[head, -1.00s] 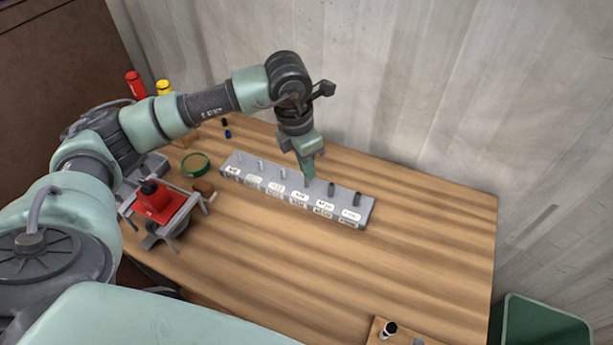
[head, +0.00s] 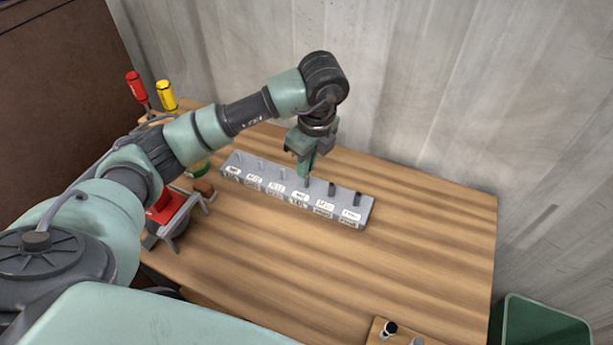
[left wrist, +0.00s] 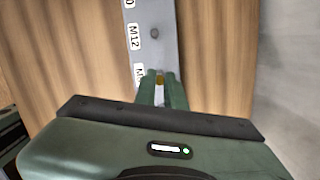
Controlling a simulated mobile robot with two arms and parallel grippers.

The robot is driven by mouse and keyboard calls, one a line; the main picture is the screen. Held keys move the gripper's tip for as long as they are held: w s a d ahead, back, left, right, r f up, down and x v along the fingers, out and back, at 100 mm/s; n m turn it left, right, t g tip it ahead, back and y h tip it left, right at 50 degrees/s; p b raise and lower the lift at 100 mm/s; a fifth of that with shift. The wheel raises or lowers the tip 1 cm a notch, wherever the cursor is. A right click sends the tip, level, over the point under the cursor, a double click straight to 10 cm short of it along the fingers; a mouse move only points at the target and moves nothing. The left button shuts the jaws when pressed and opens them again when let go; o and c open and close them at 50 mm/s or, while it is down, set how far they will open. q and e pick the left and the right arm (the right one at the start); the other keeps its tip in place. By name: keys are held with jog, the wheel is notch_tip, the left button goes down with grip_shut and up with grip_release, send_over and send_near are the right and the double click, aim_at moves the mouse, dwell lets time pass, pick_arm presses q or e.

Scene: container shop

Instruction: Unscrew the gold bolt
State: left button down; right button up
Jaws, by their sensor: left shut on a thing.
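The gold bolt (left wrist: 160,79) shows as a small gold patch between the fingertips of my left gripper (left wrist: 161,88) in the left wrist view. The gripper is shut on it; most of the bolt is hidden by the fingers. In the head view my left gripper (head: 305,169) points down at the middle of a long grey rack (head: 352,198), where the bolt itself cannot be made out. The rack has a row of pegs or bolts on top and white labels along its front. My right gripper is not in view.
Red (head: 136,86) and yellow (head: 166,95) handled tools stand at the back left. A red object (head: 163,207) sits partly behind my arm at the left. A small wooden block (head: 375,333) lies at the front edge. The right tabletop (head: 430,230) is clear.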

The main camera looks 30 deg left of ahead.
pick_arm(q)
jog(key=n, duration=0.4)
jog(key=shift+n+g, duration=0.4)
jog(key=c, duration=1.4)
grip_release()
jog(key=shift+c, duration=1.2)
